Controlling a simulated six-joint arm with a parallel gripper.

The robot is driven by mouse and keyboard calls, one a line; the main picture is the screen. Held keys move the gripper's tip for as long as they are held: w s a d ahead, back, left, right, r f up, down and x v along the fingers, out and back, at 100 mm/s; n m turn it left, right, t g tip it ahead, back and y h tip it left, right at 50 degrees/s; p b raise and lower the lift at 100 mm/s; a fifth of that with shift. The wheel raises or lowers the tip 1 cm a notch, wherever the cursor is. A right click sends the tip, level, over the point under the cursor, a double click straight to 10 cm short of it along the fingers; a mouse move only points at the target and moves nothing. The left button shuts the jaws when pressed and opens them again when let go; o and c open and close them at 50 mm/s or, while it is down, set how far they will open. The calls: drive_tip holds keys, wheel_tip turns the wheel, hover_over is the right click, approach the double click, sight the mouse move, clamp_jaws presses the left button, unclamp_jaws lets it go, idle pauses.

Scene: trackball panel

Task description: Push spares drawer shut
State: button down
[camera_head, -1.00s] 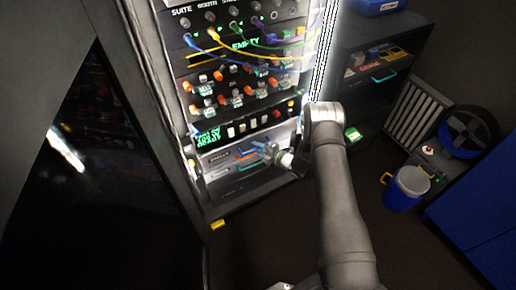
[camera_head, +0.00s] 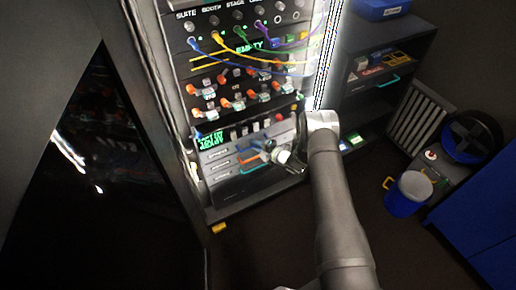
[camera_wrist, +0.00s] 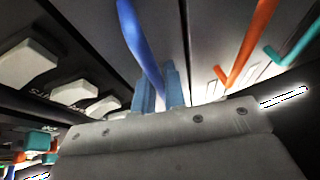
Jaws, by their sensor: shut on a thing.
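A bank of drawers with pale fronts sits low in the rack. Its handles are blue (camera_wrist: 138,35), orange (camera_wrist: 252,45) and teal (camera_wrist: 292,52) in the wrist view. The drawer labels are too small to read, so I cannot tell which one is the spares drawer. My gripper (camera_head: 270,149) is at the right part of the drawer fronts, by the upper handle. In the wrist view its blue fingertips (camera_wrist: 160,90) are closed at the end of the blue handle. My gripper hides part of the fronts, and how far any drawer stands out is unclear.
Above the drawers are a panel with green text (camera_head: 210,139), rows of knobs and several coloured cables. A yellow block (camera_head: 218,227) lies on the floor by the rack. A dark shelf unit (camera_head: 385,105) and a blue bucket (camera_head: 405,194) stand to the right.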

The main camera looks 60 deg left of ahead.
drive_tip(key=shift+a+r, duration=0.1)
drive_tip(key=shift+a, duration=0.05)
drive_tip(key=c, duration=1.8)
unclamp_jaws()
drive_tip(key=shift+o, duration=0.2)
drive_tip(key=v, duration=1.7)
drive_tip(key=shift+d, duration=0.25)
drive_tip(key=shift+a, duration=0.15)
drive_tip(key=x, duration=1.7)
